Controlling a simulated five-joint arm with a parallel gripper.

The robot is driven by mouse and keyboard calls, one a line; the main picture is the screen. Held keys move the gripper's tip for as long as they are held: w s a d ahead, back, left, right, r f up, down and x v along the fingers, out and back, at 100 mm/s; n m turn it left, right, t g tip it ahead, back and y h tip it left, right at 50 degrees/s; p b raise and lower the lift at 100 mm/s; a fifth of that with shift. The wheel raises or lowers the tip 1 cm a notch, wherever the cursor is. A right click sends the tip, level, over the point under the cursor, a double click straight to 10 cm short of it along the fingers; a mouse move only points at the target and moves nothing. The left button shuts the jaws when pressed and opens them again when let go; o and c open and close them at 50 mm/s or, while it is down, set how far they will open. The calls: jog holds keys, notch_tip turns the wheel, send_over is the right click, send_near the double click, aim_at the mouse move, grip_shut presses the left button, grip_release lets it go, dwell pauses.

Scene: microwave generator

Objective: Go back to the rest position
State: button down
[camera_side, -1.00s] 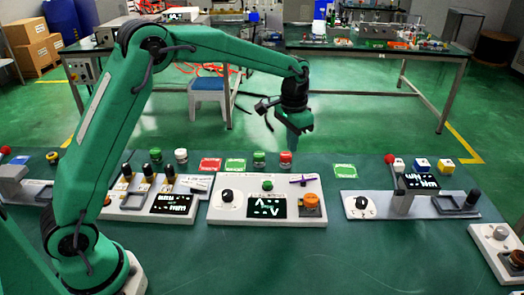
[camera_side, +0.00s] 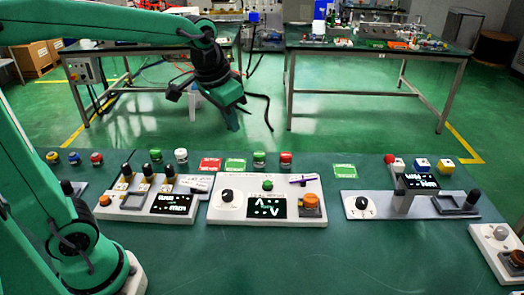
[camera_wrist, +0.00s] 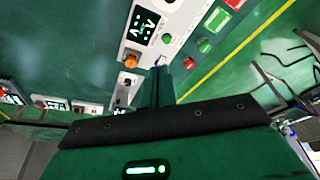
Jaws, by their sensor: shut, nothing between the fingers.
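My green arm reaches across the upper left of the side view. My gripper (camera_side: 230,112) hangs in the air beyond the far edge of the green work table, above the level of the devices and clear of them. It is empty, and its fingers look closed together. In the wrist view, my gripper (camera_wrist: 158,85) also shows as one narrow dark green shape with nothing held in it.
Panels stand on the table (camera_side: 330,255): a left one with a screen (camera_side: 165,204), a middle one with an orange knob (camera_side: 311,200), and a right one with a raised screen (camera_side: 421,182). Several coloured buttons line the back.

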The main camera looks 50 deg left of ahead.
jog(key=s+a+f+n+t, duration=0.1)
jog(key=s+f+t, duration=0.1)
jog(key=s, duration=1.2)
